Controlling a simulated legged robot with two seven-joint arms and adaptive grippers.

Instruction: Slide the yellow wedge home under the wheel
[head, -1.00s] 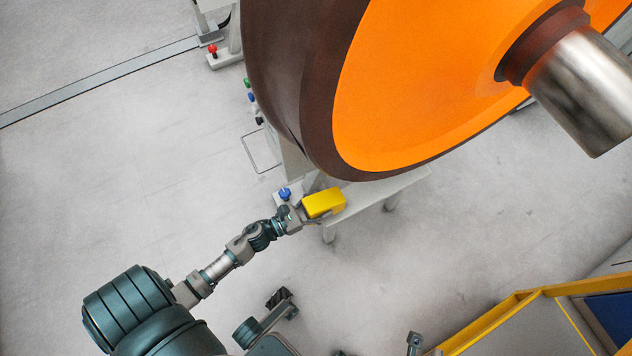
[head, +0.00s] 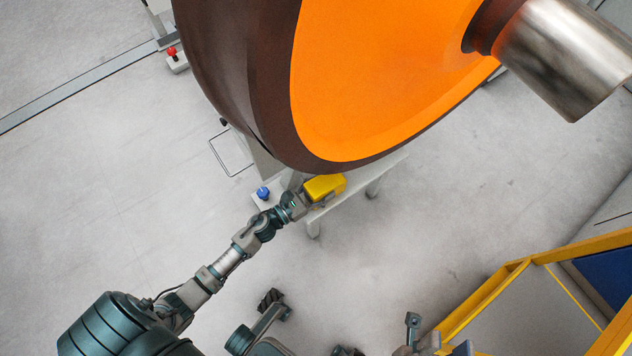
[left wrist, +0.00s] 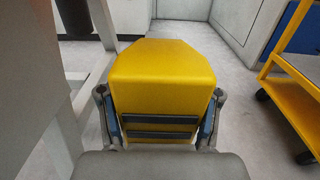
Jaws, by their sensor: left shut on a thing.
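The yellow wedge (head: 325,187) is at the lower edge of the big wheel (head: 380,80), which has a dark rim and an orange face. In the head view a small gap or none shows between wedge and rim; I cannot tell whether they touch. My left gripper (head: 304,199) is shut on the wedge. In the left wrist view the wedge (left wrist: 162,80) sits between the two fingers, one on each side. The wheel's contact point underneath is hidden. My right gripper (head: 412,332) seems to show at the bottom edge, cut off, its jaws unclear.
A grey support beam (head: 372,172) with legs runs beside the wedge under the wheel. A blue knob (head: 263,193) stands left of my gripper, a red one (head: 172,52) further back. A yellow-framed cart (head: 487,300) is at lower right. Open floor lies between.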

